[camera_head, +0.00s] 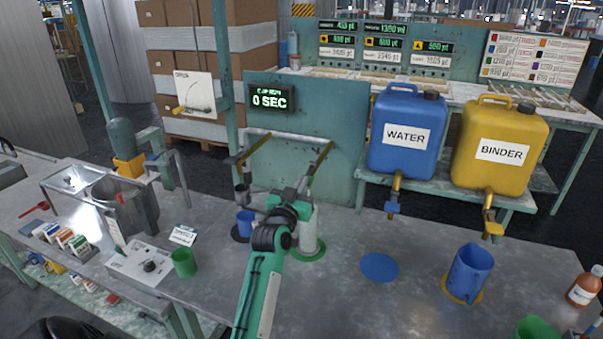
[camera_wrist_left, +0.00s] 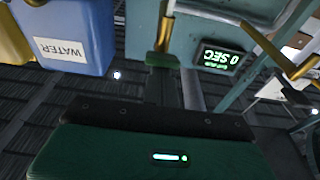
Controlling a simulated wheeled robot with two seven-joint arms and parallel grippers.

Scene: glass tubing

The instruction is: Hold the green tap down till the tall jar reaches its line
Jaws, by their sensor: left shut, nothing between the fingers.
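The tall jar (camera_head: 309,236) is pale and stands upright on a green disc (camera_head: 312,254). My left arm partly hides it, and I cannot make out its line or level. Above it a brass spout (camera_head: 318,160) comes down from a pipe. The green tap (camera_wrist_left: 164,60) shows at the end of a brass spout in the left wrist view, straight ahead of my gripper. My left gripper (camera_head: 303,188) is shut and empty, above the jar and close under the spout. I cannot tell whether it touches the tap. My right gripper is not in view.
A display (camera_head: 270,99) reads 0 SEC. A blue cup (camera_head: 245,222) stands left of the jar, a green cup (camera_head: 184,262) farther left. Blue water (camera_head: 405,130) and yellow binder (camera_head: 500,145) containers stand at right, above a blue jug (camera_head: 470,272).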

